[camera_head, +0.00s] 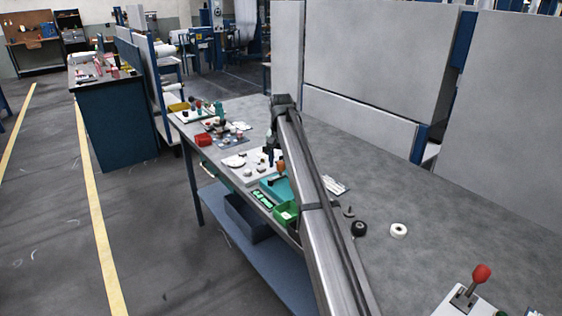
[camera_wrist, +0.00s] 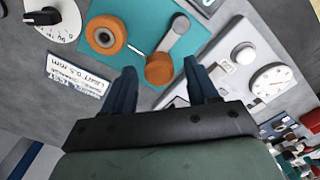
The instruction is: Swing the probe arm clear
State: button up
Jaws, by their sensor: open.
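The probe arm (camera_wrist: 176,38) is a grey lever with an orange knob (camera_wrist: 159,72) at its near end. It lies on a teal plate (camera_wrist: 148,30) beside an orange ring with a dark centre (camera_wrist: 106,35). My gripper (camera_wrist: 160,66) is open, with its two dark blue fingers on either side of the knob in the picture. I cannot tell the height gap, and no contact shows. In the head view, the teal plate (camera_head: 270,186) and an orange part (camera_head: 281,166) show beside my arm, and my gripper (camera_head: 268,156) is small and partly hidden.
A white panel with a dial (camera_wrist: 271,80) stands right of the plate. A printed label (camera_wrist: 77,75) and another dial (camera_wrist: 58,22) are to the left. The bench's right side is mostly clear.

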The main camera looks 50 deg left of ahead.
jog(key=shift+c, duration=0.2)
grip_shut()
dwell(0.4)
dwell(0.8)
